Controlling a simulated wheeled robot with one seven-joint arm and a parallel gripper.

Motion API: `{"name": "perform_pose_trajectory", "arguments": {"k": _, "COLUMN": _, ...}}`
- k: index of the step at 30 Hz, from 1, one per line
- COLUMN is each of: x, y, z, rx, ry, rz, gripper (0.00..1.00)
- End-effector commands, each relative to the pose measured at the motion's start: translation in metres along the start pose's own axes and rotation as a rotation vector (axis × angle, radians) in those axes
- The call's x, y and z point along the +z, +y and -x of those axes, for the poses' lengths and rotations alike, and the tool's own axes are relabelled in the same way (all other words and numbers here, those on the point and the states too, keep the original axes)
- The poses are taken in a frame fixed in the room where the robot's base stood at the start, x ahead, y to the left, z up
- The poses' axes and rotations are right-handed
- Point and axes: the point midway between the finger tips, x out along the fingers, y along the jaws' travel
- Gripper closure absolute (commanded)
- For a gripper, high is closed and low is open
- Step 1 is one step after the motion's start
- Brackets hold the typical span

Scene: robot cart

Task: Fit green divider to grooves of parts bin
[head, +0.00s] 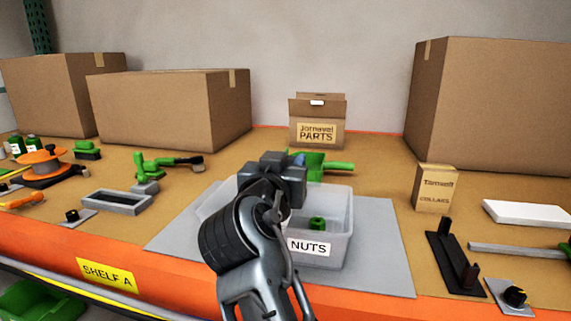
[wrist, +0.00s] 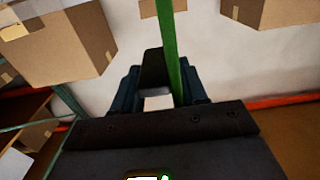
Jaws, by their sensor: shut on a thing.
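The green divider (head: 316,168) shows beyond my gripper in the head view, and a narrow part of it reaches right. In the wrist view the divider (wrist: 172,50) is a narrow green strip running up from between the fingers. My gripper (head: 296,162) is shut on it, above the far side of the bin; it also shows in the wrist view (wrist: 172,88). The translucent parts bin (head: 343,243), labelled NUTS, stands on a grey mat (head: 384,250) with a small green piece (head: 317,223) inside. My arm hides the bin's left part. I cannot make out the grooves.
A small PARTS carton (head: 317,132) stands behind the bin. A small box (head: 436,188) and a black bracket (head: 452,263) are at right. A grey tray (head: 117,203) and green tools (head: 160,165) lie at left. Large cartons (head: 170,108) line the back. The mat's right side is clear.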

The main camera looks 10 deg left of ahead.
Motion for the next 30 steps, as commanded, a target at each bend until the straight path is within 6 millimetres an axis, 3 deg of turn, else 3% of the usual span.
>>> {"name": "perform_pose_trajectory", "arguments": {"k": 11, "x": 0.002, "y": 0.000, "z": 0.000, "rx": 0.000, "ry": 0.001, "rz": 0.000, "gripper": 0.90}}
{"name": "perform_pose_trajectory", "arguments": {"k": 30, "x": 0.022, "y": 0.000, "z": 0.000, "rx": 0.000, "ry": 0.000, "rz": 0.000, "gripper": 0.90}}
